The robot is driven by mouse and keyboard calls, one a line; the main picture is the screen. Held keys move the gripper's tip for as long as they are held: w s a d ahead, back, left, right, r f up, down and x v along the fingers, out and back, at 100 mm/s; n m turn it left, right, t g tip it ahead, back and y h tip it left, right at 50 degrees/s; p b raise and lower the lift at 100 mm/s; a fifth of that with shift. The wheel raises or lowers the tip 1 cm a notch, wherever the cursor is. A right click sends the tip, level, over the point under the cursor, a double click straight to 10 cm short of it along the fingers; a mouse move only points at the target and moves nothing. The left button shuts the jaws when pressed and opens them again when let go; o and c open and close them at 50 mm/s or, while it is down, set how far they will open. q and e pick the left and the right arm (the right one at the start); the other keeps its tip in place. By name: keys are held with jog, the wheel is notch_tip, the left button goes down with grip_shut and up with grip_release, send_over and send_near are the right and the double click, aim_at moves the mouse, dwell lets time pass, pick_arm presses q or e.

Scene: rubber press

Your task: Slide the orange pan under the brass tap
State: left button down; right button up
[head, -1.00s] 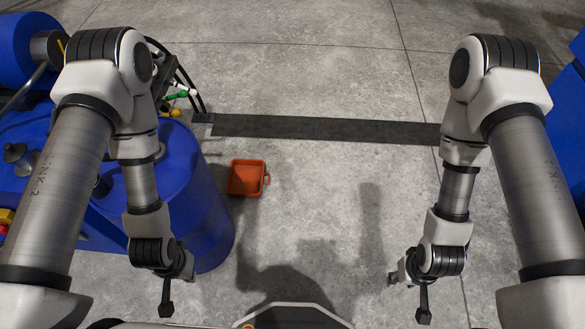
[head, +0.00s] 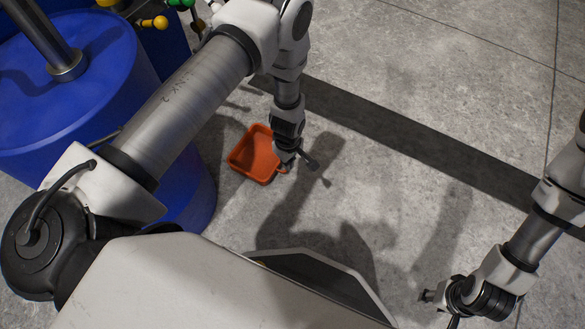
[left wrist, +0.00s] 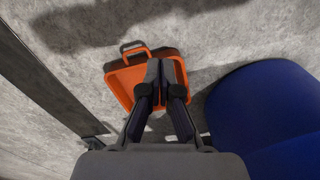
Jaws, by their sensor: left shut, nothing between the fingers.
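The orange pan (head: 250,150) is a square, shallow tray with a loop handle, lying on the concrete floor beside the blue drum. My left gripper (head: 285,167) is at the pan's right side, by the handle, partly hiding it. In the left wrist view, the shut, empty fingers (left wrist: 160,85) overlap the pan (left wrist: 124,82), with the handle beyond them; contact cannot be told. A yellow-brass fitting (head: 154,22) above the drum's far side may be the brass tap. My right gripper (head: 429,296) is over bare floor at lower right, its fingers too small to read.
The blue drum (head: 185,195) stands close to the pan's left and also shows in the left wrist view (left wrist: 280,115). A dark floor strip (head: 400,137) runs beyond the pan. A green-handled fitting (head: 181,3) is near the yellow one. Floor right of the pan is clear.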

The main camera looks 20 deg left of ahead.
pick_arm(q)
jog(key=w+d+f+n+b, duration=0.2)
jog(key=w+f+n+b, duration=0.1)
jog(key=w+f+b, duration=0.45)
jog(key=b, duration=0.5)
send_near(303, 178)
jog(key=shift+n, duration=0.4)
notch_tip(303, 178, down, 6)
jog(key=shift+a+f, duration=0.1)
jog(key=shift+a, duration=0.1)
jog(key=a, duration=0.1)
jog(key=a+b, duration=0.1)
jog(key=a, duration=0.1)
jog(key=shift+w+a+r, duration=0.1)
jog(key=shift+w+r, duration=0.1)
jog(key=shift+r, duration=0.15)
jog(key=shift+a+r, duration=0.15)
jog(key=shift+a, duration=0.3)
pick_arm(e)
jog(key=w+f, duration=0.3)
jog(key=f, duration=1.4)
jog(key=shift+f, duration=0.3)
jog(key=shift+w+a, duration=0.1)
